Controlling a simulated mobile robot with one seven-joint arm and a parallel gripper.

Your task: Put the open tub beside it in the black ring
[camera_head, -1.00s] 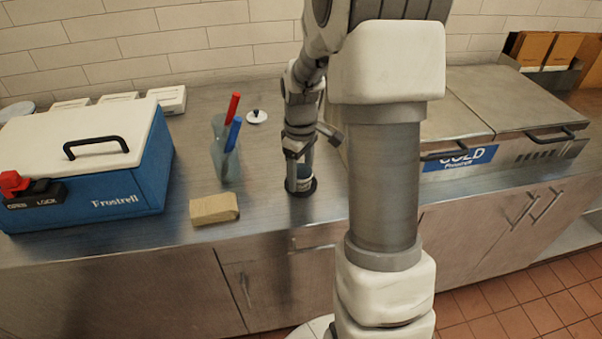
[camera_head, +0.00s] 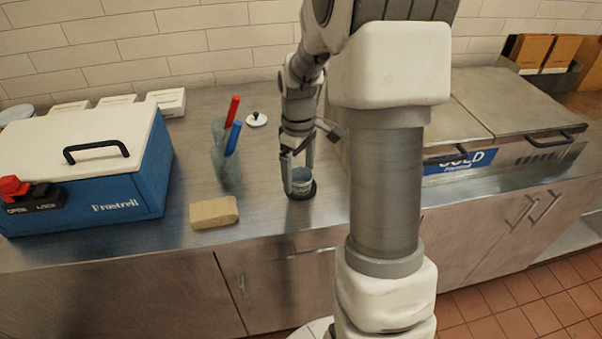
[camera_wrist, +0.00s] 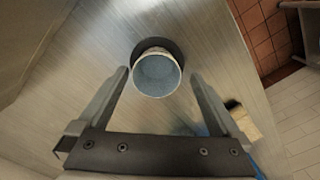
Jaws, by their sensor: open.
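The open tub (camera_head: 301,184) is a small pale cup with a blue-grey inside, upright on the steel counter. Its open mouth also shows in the wrist view (camera_wrist: 157,76). The black ring (camera_head: 311,193) lies flat at the tub's base and shows on both sides of it, so the tub appears to stand inside it. In the wrist view the ring (camera_wrist: 152,44) shows beyond the tub's rim; the near part is hidden. My gripper (camera_head: 299,172) is open above the tub, with a finger on each side and a gap to the rim in the wrist view.
A tan block (camera_head: 214,212) and a clear holder (camera_head: 226,168) with red and blue pens stand left of the tub. A white lid with a black knob (camera_head: 257,119) lies behind. A blue cooler (camera_head: 120,180) is at far left, a cold unit (camera_head: 500,115) at right.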

